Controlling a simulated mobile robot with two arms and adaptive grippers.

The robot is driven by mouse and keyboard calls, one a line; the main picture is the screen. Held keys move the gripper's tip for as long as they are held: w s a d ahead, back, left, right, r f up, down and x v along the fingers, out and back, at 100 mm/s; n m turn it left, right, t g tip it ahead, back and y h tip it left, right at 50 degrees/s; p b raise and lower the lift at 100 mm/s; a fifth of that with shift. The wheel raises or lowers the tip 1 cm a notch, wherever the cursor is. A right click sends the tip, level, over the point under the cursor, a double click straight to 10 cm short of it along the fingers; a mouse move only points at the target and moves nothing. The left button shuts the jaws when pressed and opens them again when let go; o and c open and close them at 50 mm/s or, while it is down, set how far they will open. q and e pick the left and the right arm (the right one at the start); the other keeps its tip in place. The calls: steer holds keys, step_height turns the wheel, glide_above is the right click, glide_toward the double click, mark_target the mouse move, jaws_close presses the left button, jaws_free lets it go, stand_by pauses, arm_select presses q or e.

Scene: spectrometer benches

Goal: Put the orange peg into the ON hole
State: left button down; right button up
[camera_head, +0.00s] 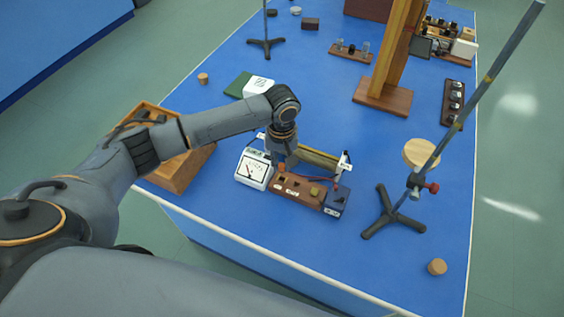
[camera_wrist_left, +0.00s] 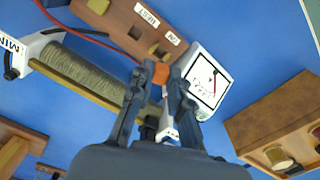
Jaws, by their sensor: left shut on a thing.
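The orange peg (camera_head: 281,168) is between the fingertips of my left gripper (camera_head: 282,164), which is shut on it; its orange end also shows in the left wrist view (camera_wrist_left: 159,74). The gripper points down at the left end of a brown wooden board (camera_head: 299,194), near a white meter (camera_head: 254,170). The board (camera_wrist_left: 115,28) has dark square holes and white labels. My right gripper is not in view.
A tripod stand (camera_head: 393,215) with a tilted rod is to the right. A wooden box (camera_head: 172,178) stands left. Blue table is clear in front.

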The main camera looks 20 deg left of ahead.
mark_target(282, 172)
arm_select(q)
steer(key=shift+f+b, duration=1.5)
steer(key=shift+b, duration=0.2)
steer(key=shift+f, duration=0.95)
steer(key=c, duration=1.2)
jaws_free()
step_height(282, 172, up, 12)
